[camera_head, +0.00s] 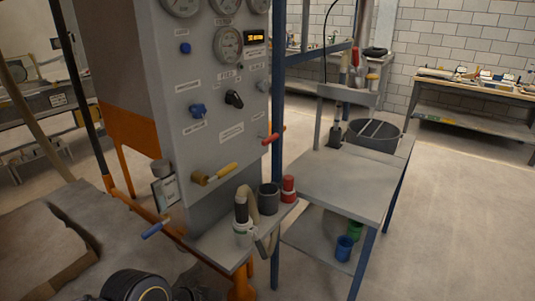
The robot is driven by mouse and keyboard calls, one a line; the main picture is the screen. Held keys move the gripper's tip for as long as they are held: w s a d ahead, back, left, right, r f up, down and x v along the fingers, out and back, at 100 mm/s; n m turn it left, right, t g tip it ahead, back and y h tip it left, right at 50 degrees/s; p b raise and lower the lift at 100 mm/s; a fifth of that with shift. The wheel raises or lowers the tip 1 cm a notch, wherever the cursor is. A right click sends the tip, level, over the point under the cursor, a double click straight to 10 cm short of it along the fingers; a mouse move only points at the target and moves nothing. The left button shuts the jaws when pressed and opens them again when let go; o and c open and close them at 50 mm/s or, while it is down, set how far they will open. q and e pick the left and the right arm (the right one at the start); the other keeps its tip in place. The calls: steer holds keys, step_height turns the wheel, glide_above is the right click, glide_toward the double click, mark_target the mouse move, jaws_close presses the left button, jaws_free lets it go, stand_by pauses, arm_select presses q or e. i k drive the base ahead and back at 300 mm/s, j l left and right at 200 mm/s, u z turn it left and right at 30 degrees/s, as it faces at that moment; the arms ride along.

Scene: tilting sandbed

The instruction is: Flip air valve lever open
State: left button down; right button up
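A grey control panel (206,131) stands left of centre. A yellow-handled lever (222,172) on a brass-coloured fitting sticks out of its lower face, pointing right and slightly up. A red-handled lever (271,138) is at the panel's right edge. A blue-handled lever (155,229) sits lower left, by the orange frame. The labels are too small to read, so I cannot tell which lever is the air valve. Neither gripper can be made out; dark rounded parts at the bottom edge look like my own arm.
Gauges (228,43), blue knobs (197,110) and a black knob (234,99) are on the panel. Below it, a shelf (222,246) holds a beige hose (272,240), a dark cup (269,198) and a red container (289,189). A grey table (335,185) stands right; the right floor is clear.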

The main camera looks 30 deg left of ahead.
mark_target(225, 172)
steer(key=u, duration=1.25)
